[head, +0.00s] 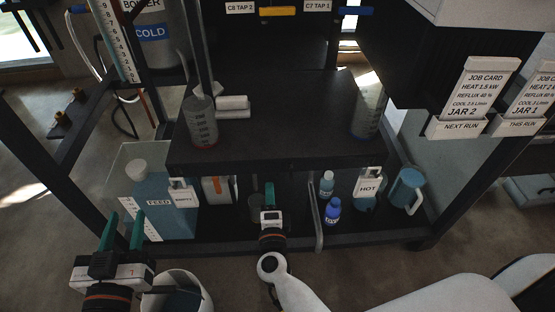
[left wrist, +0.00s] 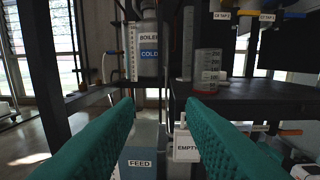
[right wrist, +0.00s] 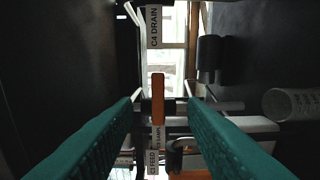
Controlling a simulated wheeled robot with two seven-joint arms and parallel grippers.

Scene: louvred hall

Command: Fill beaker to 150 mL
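A clear graduated beaker (head: 201,124) stands on the left of the dark shelf, with a reddish band at its base. It also shows in the left wrist view (left wrist: 207,70). A second graduated vessel (head: 366,118) stands at the shelf's right end. My left gripper (head: 122,233) is open and empty, low at the front left, well short of the beaker. My right gripper (head: 270,196) is open below the shelf's front edge. In the right wrist view an orange lever (right wrist: 158,98) lies between its fingers; contact cannot be told. A "C4 DRAIN" label (right wrist: 154,27) is above it.
A blue FEED tank (head: 165,215) stands lower left. Small blue bottles (head: 333,211) and a blue mug (head: 405,190) stand on the lower shelf (head: 370,228). Tap labels (head: 240,8) hang above. Job cards (head: 480,95) are at right. Frame posts flank the shelves.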

